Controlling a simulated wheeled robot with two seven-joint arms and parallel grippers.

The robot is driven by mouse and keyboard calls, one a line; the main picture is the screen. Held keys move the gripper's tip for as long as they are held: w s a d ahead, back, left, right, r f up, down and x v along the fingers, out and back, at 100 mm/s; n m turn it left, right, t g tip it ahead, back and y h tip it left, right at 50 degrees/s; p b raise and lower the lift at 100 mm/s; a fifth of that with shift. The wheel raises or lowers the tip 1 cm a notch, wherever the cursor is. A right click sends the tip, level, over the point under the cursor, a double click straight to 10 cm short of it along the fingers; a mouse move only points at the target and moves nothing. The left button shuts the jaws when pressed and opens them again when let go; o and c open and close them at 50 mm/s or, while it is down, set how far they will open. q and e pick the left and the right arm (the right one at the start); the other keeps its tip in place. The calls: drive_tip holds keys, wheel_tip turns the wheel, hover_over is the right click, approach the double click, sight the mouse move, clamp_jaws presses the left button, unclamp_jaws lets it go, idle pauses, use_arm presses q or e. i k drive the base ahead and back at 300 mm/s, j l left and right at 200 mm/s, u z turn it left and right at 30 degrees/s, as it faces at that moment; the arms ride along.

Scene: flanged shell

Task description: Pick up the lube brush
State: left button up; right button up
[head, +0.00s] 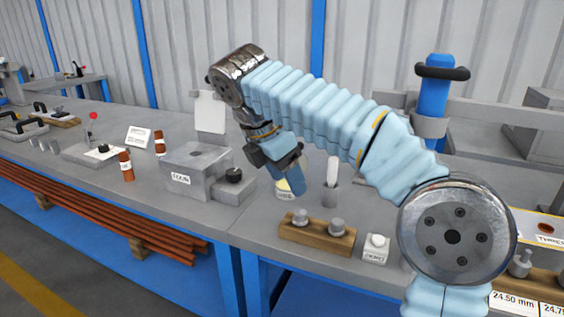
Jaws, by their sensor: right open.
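A pale upright stick (333,170) stands in a small grey holder (330,194) on the bench. It may be the lube brush, but its bristles do not show. A small round tin (283,193), its label partly covered, sits to the left of the holder behind my gripper. My right gripper (295,180) is open and empty, pointing down in front of the tin, left of the pale stick and apart from it. My left gripper is not in view.
A grey block marked EQUAL (190,174) stands to the left, with two brown bottles beyond it. A wooden block with metal knobs (316,237) and a small white labelled block (375,250) lie in front. A blue post (433,98) rises at the right.

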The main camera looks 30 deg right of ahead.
sight(333, 162)
drive_tip(key=z, duration=1.25)
